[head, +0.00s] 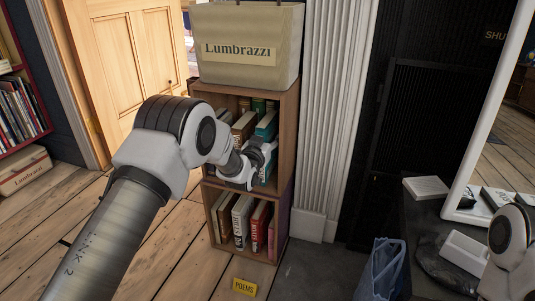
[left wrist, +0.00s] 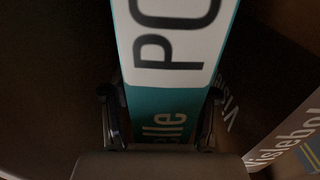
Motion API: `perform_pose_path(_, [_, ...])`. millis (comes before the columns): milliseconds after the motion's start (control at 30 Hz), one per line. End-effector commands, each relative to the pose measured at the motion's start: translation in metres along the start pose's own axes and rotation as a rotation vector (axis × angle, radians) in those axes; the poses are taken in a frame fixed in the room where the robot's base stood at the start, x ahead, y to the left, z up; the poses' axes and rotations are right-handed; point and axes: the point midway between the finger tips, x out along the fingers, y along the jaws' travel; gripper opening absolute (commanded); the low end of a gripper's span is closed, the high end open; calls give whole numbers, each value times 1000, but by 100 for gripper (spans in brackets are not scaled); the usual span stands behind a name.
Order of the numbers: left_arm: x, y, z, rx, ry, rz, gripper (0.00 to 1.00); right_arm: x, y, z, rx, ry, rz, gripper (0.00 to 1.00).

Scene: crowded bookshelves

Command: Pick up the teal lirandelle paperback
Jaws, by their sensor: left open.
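The teal paperback (head: 268,125) stands upright in the upper cubby of the wooden shelf, at its right side. In the left wrist view the teal spine (left wrist: 165,112) runs up the middle, with a white panel lettered "PO" and the letters "lle" below. My left gripper (head: 262,153) is at the front of this cubby. In the left wrist view its open fingers (left wrist: 158,118) stand on either side of the spine. I cannot tell whether either finger touches the book. The arm hides the lower left of the cubby. My right gripper is not in view.
A "Lumbrazzi" bin (head: 245,45) tops the wooden shelf (head: 288,120). A brown-covered book (head: 243,125) stands left of the teal one. The lower cubby holds several books (head: 242,220). A "Vislebo" book (left wrist: 290,140) is at right in the wrist view. A white fluted column (head: 330,110) stands right.

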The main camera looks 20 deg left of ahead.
Motion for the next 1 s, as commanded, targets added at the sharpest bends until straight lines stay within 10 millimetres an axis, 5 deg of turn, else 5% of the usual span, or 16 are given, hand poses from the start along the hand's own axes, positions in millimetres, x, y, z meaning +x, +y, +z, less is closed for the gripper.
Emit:
perform_pose_path(100, [0,0,-1,0,0,0,51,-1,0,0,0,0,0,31])
perform_pose_path(233, [0,0,-1,0,0,0,5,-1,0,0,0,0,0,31])
perform_pose_path(267, [0,0,-1,0,0,0,0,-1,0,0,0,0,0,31])
perform_pose_path(733, [-2,0,-8,0,2,0,0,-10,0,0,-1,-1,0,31])
perform_pose_path(1000, [-4,0,-46,0,4,0,0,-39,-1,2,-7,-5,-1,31])
